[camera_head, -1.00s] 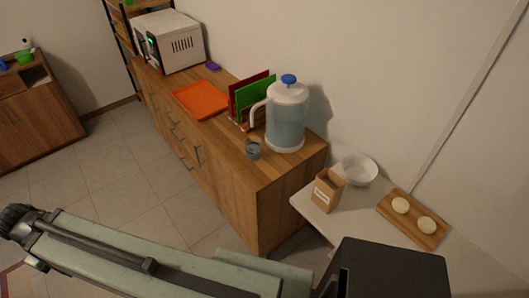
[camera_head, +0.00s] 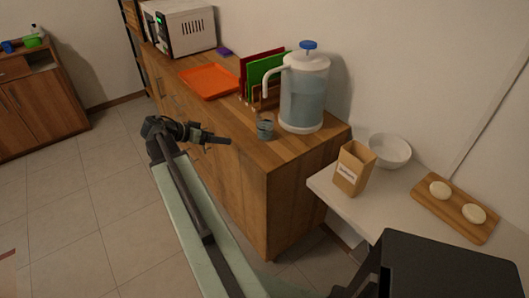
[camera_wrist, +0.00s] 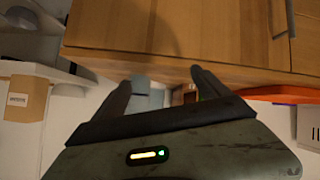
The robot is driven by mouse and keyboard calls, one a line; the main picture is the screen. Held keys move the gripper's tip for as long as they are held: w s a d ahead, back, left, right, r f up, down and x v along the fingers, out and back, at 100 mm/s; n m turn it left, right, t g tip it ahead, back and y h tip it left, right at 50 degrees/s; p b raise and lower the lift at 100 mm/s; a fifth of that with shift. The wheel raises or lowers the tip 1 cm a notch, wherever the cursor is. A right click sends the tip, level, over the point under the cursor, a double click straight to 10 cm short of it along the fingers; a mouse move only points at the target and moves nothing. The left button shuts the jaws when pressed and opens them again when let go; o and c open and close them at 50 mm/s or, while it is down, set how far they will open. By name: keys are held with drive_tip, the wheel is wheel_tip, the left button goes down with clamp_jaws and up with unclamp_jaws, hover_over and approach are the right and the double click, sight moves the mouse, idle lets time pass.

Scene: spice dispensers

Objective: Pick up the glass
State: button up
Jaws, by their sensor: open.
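The glass (camera_head: 265,129) is a small blue-grey cup. It stands upright on the wooden counter (camera_head: 290,152) near the front edge, left of the large pitcher (camera_head: 303,95). My gripper (camera_head: 226,140) is just left of the glass in the head view, in front of the counter edge, pointing toward it with a gap between. In the wrist view my gripper (camera_wrist: 160,78) has its two dark fingers spread with nothing held. A blue-grey shape shows beyond and between them; I cannot tell glass from pitcher there.
The pitcher stands close behind the glass. An orange tray (camera_head: 209,81) and a rack with red and green boards (camera_head: 265,70) are farther along. A carton (camera_head: 353,168), a bowl (camera_head: 391,151) and a wooden board (camera_head: 437,213) are on the white table. Open floor lies left.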

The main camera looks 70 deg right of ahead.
sight(272, 120)
drive_tip(key=s+d+m+g+b, duration=0.1)
drive_tip(key=s+d+m, duration=0.1)
drive_tip(key=s+d, duration=0.1)
drive_tip(key=s+d+m+g+b, duration=0.1)
drive_tip(key=s+d+m, duration=0.1)
drive_tip(key=s+d, duration=0.1)
drive_tip(key=s+d+m+g+h+b, duration=0.1)
drive_tip(key=s+d, duration=0.2)
drive_tip(key=s, duration=0.2)
drive_tip(key=shift+d+m+g, duration=0.25)
drive_tip(key=shift+m+g, duration=0.15)
drive_tip(key=shift+s+d+r, duration=0.2)
drive_tip(key=shift+s, duration=0.15)
drive_tip(key=b+x, duration=0.2)
drive_tip(key=x, duration=0.5)
drive_tip(key=shift+s+d+f+b, duration=0.15)
drive_tip(key=shift+s+f+b, duration=0.05)
drive_tip(key=shift+f+b, duration=0.1)
drive_tip(key=shift+w, duration=0.1)
clamp_jaws()
drive_tip(key=shift+r, duration=0.1)
wheel_tip(272, 120, up, 4)
drive_tip(key=p, duration=0.4)
drive_tip(key=w+a+p, duration=0.1)
drive_tip(key=w+a, duration=0.2)
drive_tip(key=a, duration=1.2)
drive_tip(key=shift+a+r, duration=0.35)
drive_tip(key=shift+r, duration=0.1)
